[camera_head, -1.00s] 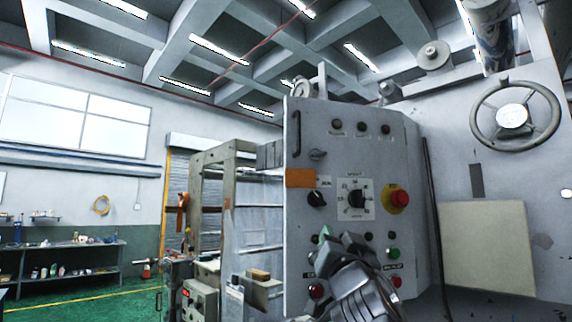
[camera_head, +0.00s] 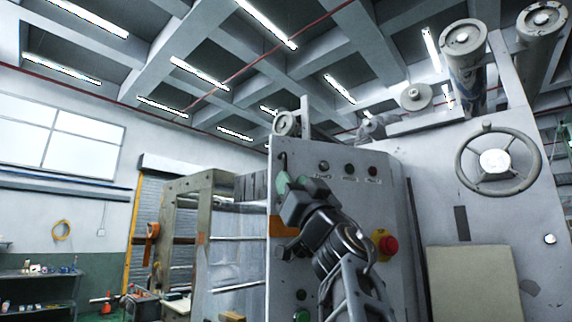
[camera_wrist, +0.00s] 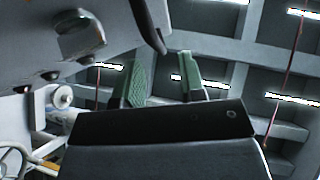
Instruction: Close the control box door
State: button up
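The control box door (camera_head: 340,185) is a light grey panel with knobs and buttons, in the middle of the head view. I cannot tell how far it stands ajar. Its dark bar handle (camera_head: 283,161) is at the upper left edge; it also shows in the wrist view (camera_wrist: 148,25), above the fingers. My gripper (camera_head: 291,183) is in front of the door's left part, just below the handle, and hides several controls. In the wrist view its two green-padded fingers (camera_wrist: 163,88) stand apart with nothing between them. The handle is beyond the fingertips, not between them.
A red emergency button (camera_head: 388,245) sticks out right of my arm. A handwheel (camera_head: 497,161) and rollers (camera_head: 466,65) are on the machine at right. A metal frame (camera_head: 190,225) stands left of the box. Open air lies left of the door's upper edge.

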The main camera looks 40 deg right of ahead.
jog(key=shift+p+x, duration=0.7)
jog(key=shift+x, duration=1.25)
jog(key=shift+c, duration=0.3)
grip_shut()
